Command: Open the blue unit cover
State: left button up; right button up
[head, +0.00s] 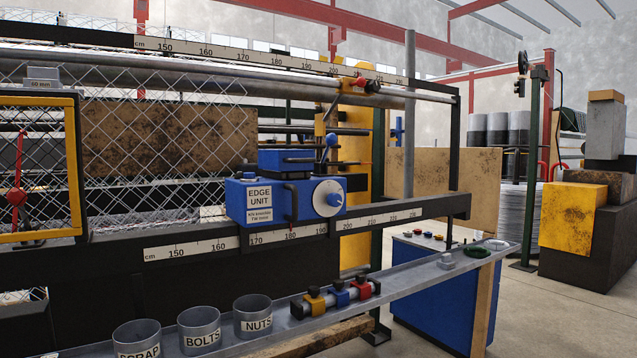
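The blue edge unit (262,203) sits on the black rail with the printed cm scale, in the middle of the head view. Its front bears a white "EDGE UNIT" label and a black vertical handle (291,202). A smaller blue block (285,161) with a black handle sits on top. The blue front looks closed. I cannot tell which part is the cover. Neither of my grippers is in view.
Below the rail, a grey shelf holds the cups SCRAP (137,340), BOLTS (200,331) and NUTS (253,317), and a rod with coloured clamps (337,297). A yellow-framed panel (38,168) is at left. A blue cabinet (432,300) stands at right. Open floor lies beyond it.

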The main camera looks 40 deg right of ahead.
aim_at(276, 161)
jog(key=z, duration=1.1)
